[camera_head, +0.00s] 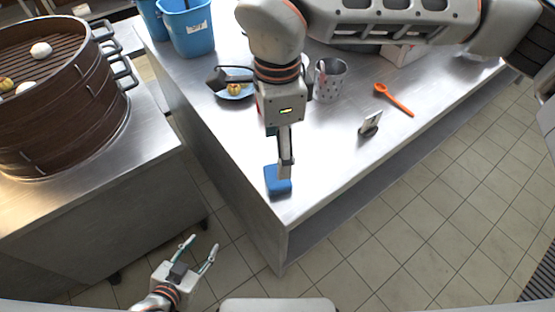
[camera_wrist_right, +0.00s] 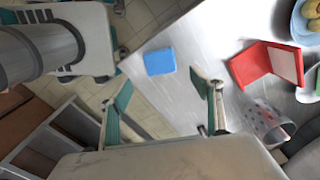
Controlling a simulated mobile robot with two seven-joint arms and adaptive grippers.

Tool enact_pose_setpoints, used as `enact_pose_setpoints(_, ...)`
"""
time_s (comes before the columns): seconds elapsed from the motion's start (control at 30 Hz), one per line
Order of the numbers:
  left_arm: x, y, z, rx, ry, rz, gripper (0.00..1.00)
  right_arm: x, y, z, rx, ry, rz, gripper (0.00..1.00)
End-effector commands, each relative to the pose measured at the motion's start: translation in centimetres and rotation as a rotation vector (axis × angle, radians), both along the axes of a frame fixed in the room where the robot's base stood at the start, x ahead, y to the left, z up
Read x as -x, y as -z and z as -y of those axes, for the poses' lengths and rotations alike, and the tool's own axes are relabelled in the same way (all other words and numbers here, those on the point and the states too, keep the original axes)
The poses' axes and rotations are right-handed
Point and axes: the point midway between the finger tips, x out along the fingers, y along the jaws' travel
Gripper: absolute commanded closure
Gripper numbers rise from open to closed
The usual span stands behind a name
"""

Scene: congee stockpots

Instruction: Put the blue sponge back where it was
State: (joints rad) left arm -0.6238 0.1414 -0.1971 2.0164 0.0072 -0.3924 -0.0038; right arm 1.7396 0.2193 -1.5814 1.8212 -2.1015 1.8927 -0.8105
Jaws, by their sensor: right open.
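The blue sponge (camera_head: 274,184) lies flat on the steel counter (camera_head: 335,160) near its front corner. It also shows in the right wrist view (camera_wrist_right: 159,61), ahead of the fingers and apart from them in the picture. My right gripper (camera_head: 285,172) reaches down over the sponge and overlaps part of it in the head view. Its fingers are spread with nothing between them in the right wrist view (camera_wrist_right: 163,95). Whether a fingertip touches the sponge I cannot tell. My left gripper (camera_head: 202,250) is open and empty over the tiled floor, below the counter corner in the picture.
A steamer basket (camera_head: 60,105) with buns stands on a separate counter at left. Blue buckets (camera_head: 190,30), a blue plate (camera_head: 236,92), a perforated cup (camera_head: 330,82), an orange spoon (camera_head: 395,100) and a small stand (camera_head: 370,124) are on the main counter. A red object (camera_wrist_right: 250,66) shows in the wrist view.

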Motion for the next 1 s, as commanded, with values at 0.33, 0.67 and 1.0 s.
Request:
enact_pose_setpoints(0.33,0.3,-0.2,0.3,0.007,0.002,-0.003,0.60,0.0,-3.7,0.0,0.000,-0.002,-0.001,0.35)
enact_pose_setpoints(0.67,0.7,0.0,0.3,0.006,0.002,-0.011,0.60,0.0,-3.8,0.0,0.000,-0.002,-0.001,0.35)
enact_pose_setpoints(1.0,-0.1,-0.4,0.2,0.005,0.001,0.004,0.60,0.0,-3.8,0.0,0.000,-0.002,-0.001,0.35)
